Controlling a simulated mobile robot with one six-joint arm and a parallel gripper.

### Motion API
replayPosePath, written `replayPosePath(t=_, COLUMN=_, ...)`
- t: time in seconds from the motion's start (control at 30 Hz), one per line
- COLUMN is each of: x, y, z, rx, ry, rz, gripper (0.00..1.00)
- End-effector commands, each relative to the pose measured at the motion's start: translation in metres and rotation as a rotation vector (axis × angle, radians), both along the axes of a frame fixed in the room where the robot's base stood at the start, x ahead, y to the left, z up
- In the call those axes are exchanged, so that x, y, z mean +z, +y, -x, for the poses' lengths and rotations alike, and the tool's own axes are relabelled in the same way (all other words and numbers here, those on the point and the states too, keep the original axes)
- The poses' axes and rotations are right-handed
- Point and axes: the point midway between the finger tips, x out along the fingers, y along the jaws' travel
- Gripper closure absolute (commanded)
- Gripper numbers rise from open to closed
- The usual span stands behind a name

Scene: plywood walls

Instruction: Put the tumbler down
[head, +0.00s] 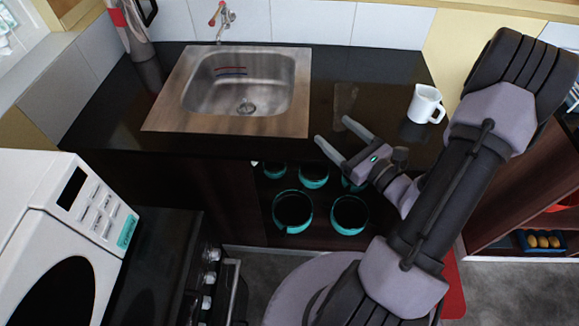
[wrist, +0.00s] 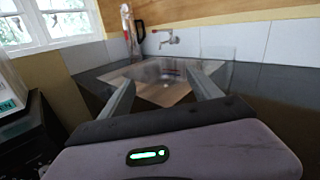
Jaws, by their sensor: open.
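A clear, see-through tumbler (head: 346,98) appears upright on the dark worktop, just right of the sink. It is faint; in the wrist view its glassy outline (wrist: 218,66) shows around and beyond the right fingertip. My gripper (head: 331,128) is open, over the front part of the worktop, with its fingers pointing toward the sink side. Both fingers also show in the wrist view (wrist: 160,84), with nothing visible between them. The right-hand finger's tip is close to the tumbler in the head view; I cannot tell whether they touch.
A steel sink (head: 165,112) with a tap (head: 224,20) lies left of the tumbler. A white mug (head: 425,104) stands to the right. Bare dark worktop (head: 385,80) lies between tumbler and mug. A white microwave (head: 60,215) is at front left. Dark pots (head: 293,210) sit below the worktop.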

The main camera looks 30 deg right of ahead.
Motion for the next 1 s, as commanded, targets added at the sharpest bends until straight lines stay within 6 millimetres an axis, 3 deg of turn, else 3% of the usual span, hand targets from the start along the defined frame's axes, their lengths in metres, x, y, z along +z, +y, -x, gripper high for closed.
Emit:
replayPosePath(t=0.03, x=0.032, y=0.053, z=-0.012, rx=0.210, ry=-0.011, rz=0.095, gripper=0.27)
replayPosePath(t=0.07, x=0.050, y=0.094, z=-0.012, rx=0.369, ry=-0.008, rz=0.167, gripper=0.27)
replayPosePath(t=0.1, x=0.067, y=0.149, z=-0.001, rx=0.589, ry=0.004, rz=0.286, gripper=0.27)
replayPosePath(t=0.13, x=0.076, y=0.187, z=0.014, rx=0.754, ry=0.020, rz=0.392, gripper=0.27)
replayPosePath(t=0.2, x=0.083, y=0.248, z=0.061, rx=1.079, ry=0.061, rz=0.688, gripper=0.27)
replayPosePath(t=0.23, x=0.082, y=0.262, z=0.082, rx=1.190, ry=0.077, rz=0.834, gripper=0.27)
replayPosePath(t=0.33, x=0.083, y=0.269, z=0.127, rx=1.397, ry=0.095, rz=1.356, gripper=0.27)
replayPosePath(t=0.4, x=0.095, y=0.259, z=0.136, rx=1.404, ry=0.070, rz=1.684, gripper=0.27)
replayPosePath(t=0.53, x=0.125, y=0.245, z=0.133, rx=1.290, ry=-0.009, rz=2.076, gripper=0.27)
replayPosePath(t=0.7, x=0.139, y=0.241, z=0.130, rx=1.221, ry=-0.042, rz=2.201, gripper=0.27)
replayPosePath(t=0.87, x=0.138, y=0.240, z=0.130, rx=1.223, ry=-0.040, rz=2.196, gripper=0.27)
replayPosePath(t=1.0, x=0.125, y=0.241, z=0.130, rx=1.224, ry=-0.040, rz=2.194, gripper=0.27)
